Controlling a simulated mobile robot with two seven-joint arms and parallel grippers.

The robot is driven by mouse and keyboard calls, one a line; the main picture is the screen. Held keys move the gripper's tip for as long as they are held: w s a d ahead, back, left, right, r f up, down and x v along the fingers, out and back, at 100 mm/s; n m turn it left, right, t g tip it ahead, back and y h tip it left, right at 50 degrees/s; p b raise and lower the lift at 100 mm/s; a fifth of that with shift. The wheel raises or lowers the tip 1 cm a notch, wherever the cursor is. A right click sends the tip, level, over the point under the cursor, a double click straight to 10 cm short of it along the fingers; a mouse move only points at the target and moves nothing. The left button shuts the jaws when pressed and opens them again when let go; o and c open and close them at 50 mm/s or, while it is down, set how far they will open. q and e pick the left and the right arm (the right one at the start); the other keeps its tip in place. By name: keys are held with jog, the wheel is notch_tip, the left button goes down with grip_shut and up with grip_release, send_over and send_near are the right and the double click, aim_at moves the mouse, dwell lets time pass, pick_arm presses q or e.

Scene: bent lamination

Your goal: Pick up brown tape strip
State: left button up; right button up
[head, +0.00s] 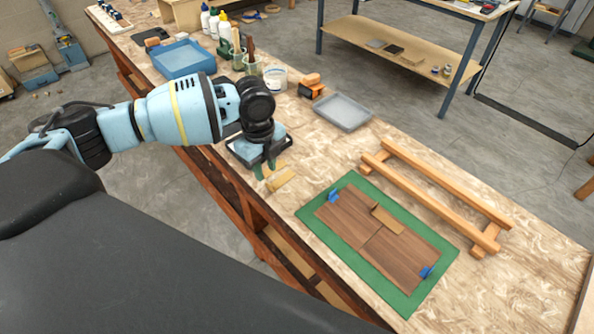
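A brown strip (387,218) lies across the seam between two dark wood veneer sheets (352,216) on a green mat (312,210). A lighter tan piece (281,180) lies on the workbench just right of my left gripper (265,170); I cannot tell whether it is also a tape strip. The wrist hides part of the area behind. My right gripper is out of view.
A wooden rack of two rails (430,195) lies behind the mat. Blue tape pieces (333,196) sit at the veneer edges. A grey tray (342,112), a white tub (275,78), a blue tray (184,59) and bottles (214,22) stand farther back.

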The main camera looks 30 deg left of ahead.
aim_at(281, 178)
pick_arm(q)
jog(key=shift+w+a+f, duration=0.1)
jog(key=shift+w+a, duration=0.1)
jog(key=shift+a, duration=0.25)
jog(key=shift+w+a+f, duration=0.1)
jog(key=shift+w+f, duration=0.1)
jog(key=shift+f, duration=1.35)
jog(key=shift+w+f, duration=0.2)
jog(key=shift+f, duration=1.3)
grip_shut()
